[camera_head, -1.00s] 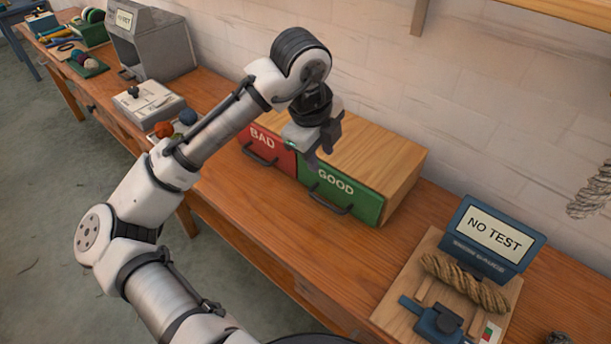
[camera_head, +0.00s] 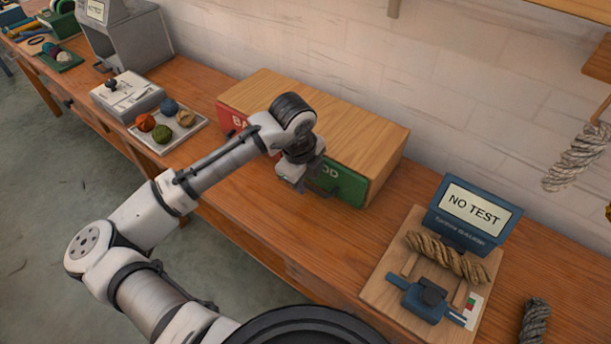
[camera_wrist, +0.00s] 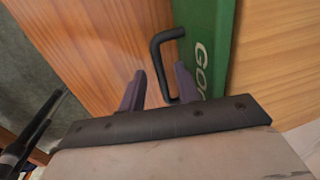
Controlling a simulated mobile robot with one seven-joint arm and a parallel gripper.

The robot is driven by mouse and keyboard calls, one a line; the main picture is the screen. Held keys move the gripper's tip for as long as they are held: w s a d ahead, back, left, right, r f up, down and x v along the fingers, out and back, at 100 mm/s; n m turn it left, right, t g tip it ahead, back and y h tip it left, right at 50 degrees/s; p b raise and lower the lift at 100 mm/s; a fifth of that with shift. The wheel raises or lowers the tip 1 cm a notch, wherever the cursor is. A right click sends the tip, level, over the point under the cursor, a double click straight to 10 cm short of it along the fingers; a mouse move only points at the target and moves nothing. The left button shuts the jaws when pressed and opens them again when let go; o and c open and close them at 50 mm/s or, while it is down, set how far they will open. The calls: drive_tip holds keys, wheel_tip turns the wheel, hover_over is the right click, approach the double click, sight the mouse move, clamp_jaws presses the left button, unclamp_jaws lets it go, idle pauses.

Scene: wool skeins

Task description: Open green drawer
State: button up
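The green drawer (camera_head: 347,187) marked GOOD is the right front of a wooden box (camera_head: 330,120) on the bench, and it looks shut. My gripper (camera_head: 292,180) is in front of it and hides part of its face and its handle. In the wrist view the green drawer front (camera_wrist: 212,45) stands at the right with its black bar handle (camera_wrist: 160,60). My gripper (camera_wrist: 160,85) also shows there, its two fingers apart. The lower end of the handle runs down between or just beyond the fingers; I cannot tell whether they touch it.
The red drawer (camera_head: 228,120) is left of the green one, partly behind my arm. A tray of wool balls (camera_head: 192,133) lies further left. The blue NO TEST gauge (camera_head: 470,213) and a twisted skein (camera_head: 445,257) on a board are at the right. Bench in front of the box is clear.

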drive_tip(key=shift+f, duration=0.15)
drive_tip(key=shift+c, duration=0.2)
clamp_jaws()
